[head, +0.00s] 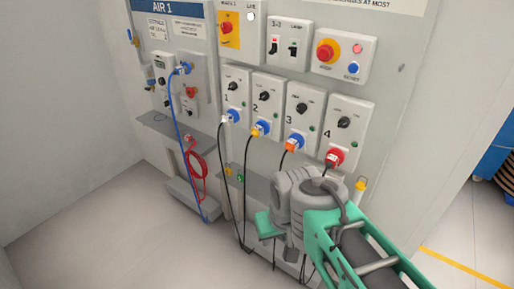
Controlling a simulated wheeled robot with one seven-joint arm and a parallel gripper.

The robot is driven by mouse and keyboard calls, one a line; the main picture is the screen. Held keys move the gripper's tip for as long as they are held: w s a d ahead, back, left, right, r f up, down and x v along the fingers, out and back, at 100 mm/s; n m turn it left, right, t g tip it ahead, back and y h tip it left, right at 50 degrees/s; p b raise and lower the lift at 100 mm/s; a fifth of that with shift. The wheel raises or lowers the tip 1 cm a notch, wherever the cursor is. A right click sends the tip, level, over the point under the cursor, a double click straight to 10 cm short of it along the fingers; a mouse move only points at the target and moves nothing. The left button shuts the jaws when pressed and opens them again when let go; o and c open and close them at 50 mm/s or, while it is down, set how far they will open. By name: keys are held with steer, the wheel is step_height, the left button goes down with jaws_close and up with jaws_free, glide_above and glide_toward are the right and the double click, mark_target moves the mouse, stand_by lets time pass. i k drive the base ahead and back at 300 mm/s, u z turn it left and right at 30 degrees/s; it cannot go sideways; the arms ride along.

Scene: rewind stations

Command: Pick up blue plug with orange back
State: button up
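The blue plug with the orange back (292,145) sits in the outlet under the number 3 on the grey wall panel, with a dark cable hanging from it. My arm reaches in from the lower right. The wrist hides part of the hanging cables and the lower panel.
Similar plugs are beside it: white-backed (228,118) at 1, yellow-backed (259,130) at 2 and red (334,158) at 4. A blue hose (177,125) and red cable (197,165) hang at left. A ledge (165,124) juts out. Floor at lower left is clear.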

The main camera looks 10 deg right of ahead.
mark_target(293, 143)
steer(key=u, duration=3.05)
steer(key=k, duration=2.2)
steer(key=z, duration=0.85)
steer(key=i, duration=1.7)
